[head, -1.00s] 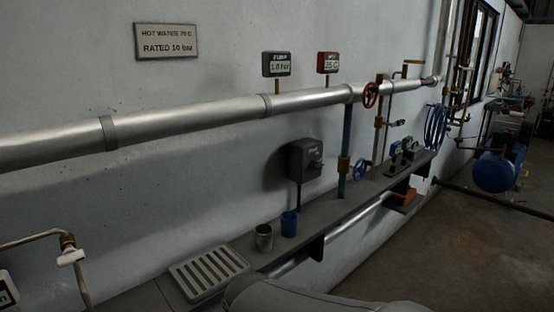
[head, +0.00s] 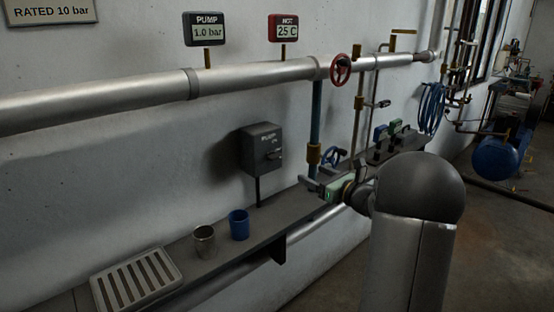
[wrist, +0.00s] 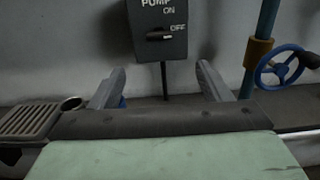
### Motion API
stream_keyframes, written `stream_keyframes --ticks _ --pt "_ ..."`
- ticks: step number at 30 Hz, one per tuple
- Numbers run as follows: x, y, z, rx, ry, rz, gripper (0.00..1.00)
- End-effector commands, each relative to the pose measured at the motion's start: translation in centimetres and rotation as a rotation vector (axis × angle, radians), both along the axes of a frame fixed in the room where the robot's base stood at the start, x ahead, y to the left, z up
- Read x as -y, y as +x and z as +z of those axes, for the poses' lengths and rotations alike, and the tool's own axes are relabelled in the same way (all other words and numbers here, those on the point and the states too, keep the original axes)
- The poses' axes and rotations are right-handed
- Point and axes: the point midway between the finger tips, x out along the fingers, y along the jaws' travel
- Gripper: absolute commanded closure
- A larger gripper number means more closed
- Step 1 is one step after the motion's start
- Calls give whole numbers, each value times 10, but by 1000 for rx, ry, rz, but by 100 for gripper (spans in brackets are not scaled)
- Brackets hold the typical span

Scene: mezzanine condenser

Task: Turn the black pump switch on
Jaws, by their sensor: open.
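The dark grey pump box (head: 260,150) is mounted on the wall above the shelf, and it also shows at the top of the wrist view (wrist: 146,18). Its black switch (wrist: 160,36) lies roughly level, with its end beside the OFF label; the ON label is above. My gripper (head: 310,187) is out in front of the shelf, to the right of and lower than the box. In the wrist view my gripper (wrist: 160,80) is open and empty, its two fingers apart below the box. It does not touch the switch.
A blue hand wheel (wrist: 279,66) on a blue pipe is to the right of the box. A blue cup (head: 239,225), a metal cup (head: 203,243) and a slotted tray (head: 137,281) are on the shelf at left. A large pipe (head: 120,100) runs above.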

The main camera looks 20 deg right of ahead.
Motion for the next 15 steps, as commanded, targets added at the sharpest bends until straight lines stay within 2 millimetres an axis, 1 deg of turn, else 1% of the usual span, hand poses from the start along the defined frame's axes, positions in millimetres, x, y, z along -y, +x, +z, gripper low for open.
stream_keyframes --ticks 5,15 --pt "-12 31 2 1 -3 6 29" --pt "-35 103 2 -2 -5 7 29"
